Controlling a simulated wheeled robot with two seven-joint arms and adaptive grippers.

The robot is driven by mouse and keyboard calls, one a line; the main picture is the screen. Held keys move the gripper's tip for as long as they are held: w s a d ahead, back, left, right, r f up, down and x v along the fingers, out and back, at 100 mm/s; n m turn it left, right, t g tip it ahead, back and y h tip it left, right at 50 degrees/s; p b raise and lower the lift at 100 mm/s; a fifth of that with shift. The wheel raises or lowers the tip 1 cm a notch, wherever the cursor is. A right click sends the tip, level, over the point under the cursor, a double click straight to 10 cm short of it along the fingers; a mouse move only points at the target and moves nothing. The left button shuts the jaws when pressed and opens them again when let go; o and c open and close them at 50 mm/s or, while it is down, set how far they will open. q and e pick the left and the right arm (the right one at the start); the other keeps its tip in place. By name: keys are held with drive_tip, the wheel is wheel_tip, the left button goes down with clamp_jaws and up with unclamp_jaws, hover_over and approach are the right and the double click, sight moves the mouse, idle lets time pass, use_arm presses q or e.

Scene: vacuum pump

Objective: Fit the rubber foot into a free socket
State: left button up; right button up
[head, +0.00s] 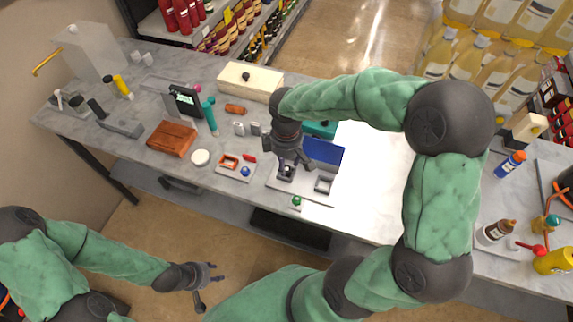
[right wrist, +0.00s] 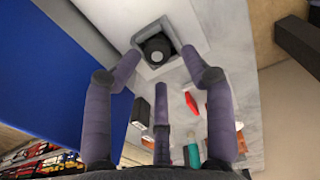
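The rubber foot looks to be the black round piece (right wrist: 156,48) inside a dark square socket in the right wrist view. Whether it is fully seated I cannot tell. In the head view this socket (head: 287,173) is the left one on a pale plate (head: 311,197). A second square socket (head: 323,185) to its right looks empty. My right gripper (head: 290,163) points down just above the left socket. Its fingers are spread around the black piece with visible gaps, and nothing shows clasped between them. My left gripper (head: 208,283) is open and empty, away from the table's front edge.
A blue panel (head: 323,152) stands behind the sockets. A green-topped piece (head: 297,201) is near the front edge.

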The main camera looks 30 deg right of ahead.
sight(287, 170)
wheel_tip(287, 170, up, 9)
drive_tip(key=p, duration=0.2)
drive_tip(key=shift+w+d, duration=0.1)
drive_tip(key=shift+w, duration=0.05)
idle(0.3)
